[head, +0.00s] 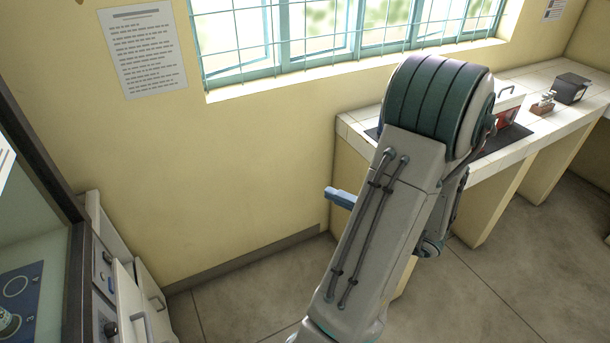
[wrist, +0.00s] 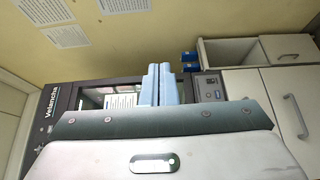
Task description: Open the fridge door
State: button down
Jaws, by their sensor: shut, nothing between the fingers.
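My gripper (head: 340,197) shows as blue fingers sticking out to the left of my forearm in the head view, above the floor and in front of the yellow wall. In the wrist view its two blue fingers (wrist: 160,68) are together, shut and empty. No door is clearly labelled as the fridge's, and I cannot tell which unit it is. A dark-framed cabinet with a glass pane (head: 38,150) stands at the left edge of the head view. In the wrist view a dark unit marked "Velancha" (wrist: 62,117) lies beyond the fingers, partly hidden by my gripper body.
White drawer fronts with a handle (head: 140,328) stand at lower left, some pulled out; an open drawer (wrist: 229,52) shows in the wrist view. A tiled counter (head: 560,68) at right carries a red-and-white box (head: 508,113) and a dark box (head: 571,88). Floor (head: 245,300) at lower middle is clear.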

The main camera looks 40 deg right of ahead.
jog(key=w+p, duration=0.3)
jog(key=w, duration=1)
jog(key=shift+a, duration=0.35)
dwell(0.9)
